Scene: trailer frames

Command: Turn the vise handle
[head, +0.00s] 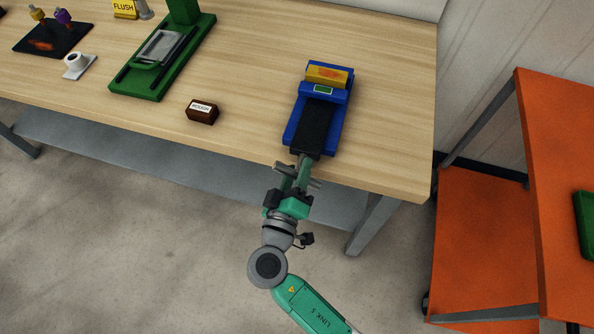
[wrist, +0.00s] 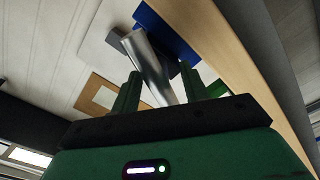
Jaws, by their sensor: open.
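The vise (head: 341,121) is blue with a dark sliding part and sits at the front edge of the wooden table. A yellowish block (head: 328,75) lies in its far end. My gripper (head: 295,176) is just off the table edge, at the vise's near end. In the wrist view, the silver handle bar (wrist: 153,68) slants between the two green fingers of my gripper (wrist: 160,83), which stand apart. I cannot tell whether either finger touches it. The blue vise body (wrist: 168,30) shows behind the bar. In the head view, the handle is partly hidden by my gripper.
On the wooden table (head: 245,75), a small brown box (head: 202,112) stands left of the vise. An orange cart (head: 480,230) stands at right.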

